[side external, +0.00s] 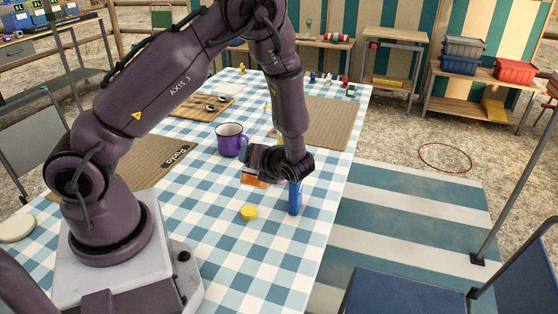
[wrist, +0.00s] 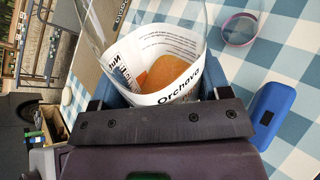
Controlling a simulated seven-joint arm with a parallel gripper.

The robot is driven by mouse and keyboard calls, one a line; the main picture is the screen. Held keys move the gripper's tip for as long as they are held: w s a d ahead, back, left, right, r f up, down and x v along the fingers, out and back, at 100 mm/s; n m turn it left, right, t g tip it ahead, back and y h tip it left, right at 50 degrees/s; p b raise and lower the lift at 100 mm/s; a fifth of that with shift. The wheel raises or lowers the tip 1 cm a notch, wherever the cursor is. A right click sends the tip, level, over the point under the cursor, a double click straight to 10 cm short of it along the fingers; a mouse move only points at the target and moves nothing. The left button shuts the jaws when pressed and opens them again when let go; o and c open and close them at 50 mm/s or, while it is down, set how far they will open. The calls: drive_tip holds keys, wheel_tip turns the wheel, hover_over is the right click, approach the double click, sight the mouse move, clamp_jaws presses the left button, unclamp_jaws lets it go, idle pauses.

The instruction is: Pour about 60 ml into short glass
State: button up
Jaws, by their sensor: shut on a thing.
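A small see-through glass (wrist: 239,29) with a pinkish rim stands apart from the container at the upper right of the wrist view. I cannot make out this glass in the side view. No pouring stream is visible.
A yellow lid (side external: 249,212) lies nearby. A purple mug (side external: 230,140) and a brown mat (side external: 328,122) are behind. The near checked cloth is clear.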

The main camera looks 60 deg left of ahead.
sight(256, 172)
drive_tip(key=shift+s+d+f+h, duration=0.1)
drive_tip(key=shift+s+d+h, duration=0.15)
drive_tip(key=shift+h, duration=0.25)
drive_tip(key=shift+s+d+f+m+g+h, duration=0.25)
drive_tip(key=shift+f+m+g+h, duration=0.15)
drive_tip(key=shift+f, duration=0.2)
drive_tip(key=shift+s+d+f+m+g+h, duration=0.25)
drive_tip(key=shift+f+m+g+h, duration=0.15)
drive_tip(key=shift+f, duration=0.15)
drive_tip(key=shift+s+d+f+m+g+h, duration=0.3)
drive_tip(key=shift+s+d+m+g+h, duration=0.1)
drive_tip(key=shift+m+g+h, duration=0.3)
drive_tip(key=shift+w+a+r+m+g+h, duration=0.2)
drive_tip(key=shift+m+g+h, duration=0.1)
drive_tip(key=shift+h, duration=0.2)
drive_tip(key=shift+r+m+g+h, duration=0.25)
drive_tip(key=shift+m+g+h, duration=0.15)
drive_tip(key=shift+g+h, duration=0.2)
drive_tip(key=shift+w+a+r+m+g+h, duration=0.1)
drive_tip(key=shift+w+r+m+g+h, duration=0.1)
drive_tip(key=shift+m+g+h, duration=0.15)
idle(0.8)
drive_tip(key=shift+a, duration=0.15)
idle(0.3)
drive_tip(key=shift+a+r+g, duration=0.1)
drive_tip(key=shift+r+g, duration=0.1)
drive_tip(key=shift+g, duration=0.05)
idle(1.3)
